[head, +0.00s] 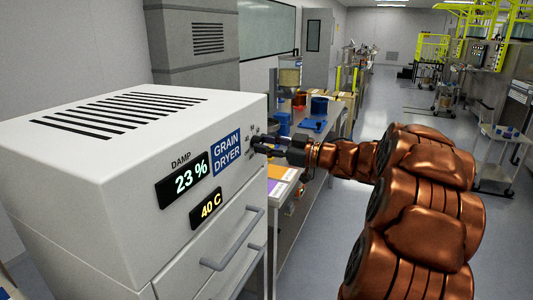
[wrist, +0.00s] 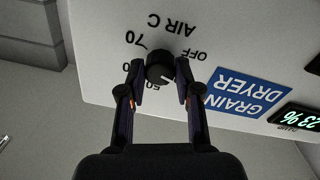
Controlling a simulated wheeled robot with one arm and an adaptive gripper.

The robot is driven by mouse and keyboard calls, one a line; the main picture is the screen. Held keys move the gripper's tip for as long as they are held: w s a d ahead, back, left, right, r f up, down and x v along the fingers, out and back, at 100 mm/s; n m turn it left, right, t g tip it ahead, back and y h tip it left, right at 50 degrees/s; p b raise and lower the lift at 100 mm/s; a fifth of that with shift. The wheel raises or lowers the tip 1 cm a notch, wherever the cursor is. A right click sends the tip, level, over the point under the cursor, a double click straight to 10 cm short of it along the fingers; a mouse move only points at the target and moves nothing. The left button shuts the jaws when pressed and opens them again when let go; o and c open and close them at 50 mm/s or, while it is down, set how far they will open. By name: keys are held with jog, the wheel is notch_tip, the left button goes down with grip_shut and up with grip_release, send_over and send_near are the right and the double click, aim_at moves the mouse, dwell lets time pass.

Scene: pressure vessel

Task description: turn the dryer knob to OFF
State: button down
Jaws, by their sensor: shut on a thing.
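The white grain dryer (head: 85,195) fills the left of the head view, with displays reading 23 % and 40 C. In the wrist view, which appears upside down, the round black dryer knob (wrist: 159,67) sits on the panel. Around it are AIR C, OFF, 50, 70 and a partly hidden number. A short white line on the knob lies toward the lower right of that picture, away from the OFF label (wrist: 196,55). My gripper (wrist: 160,72) is shut on the knob, one finger each side. In the head view my gripper (head: 262,144) is at the panel's right end, covering the knob.
Two drawer handles (head: 238,238) stick out from the dryer front below the panel. A workbench (head: 318,132) with several items stands behind my gripper. A cart (head: 497,165) is at the right. The floor aisle is clear.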

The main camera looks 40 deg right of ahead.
jog(key=shift+n+b, duration=4.8)
jog(key=shift+b, duration=1.15)
jog(key=shift+d, duration=0.1)
jog(key=c, duration=0.8)
grip_release()
jog(key=v, duration=1.2)
jog(key=shift+f, duration=0.15)
jog(key=shift+w+d, duration=0.1)
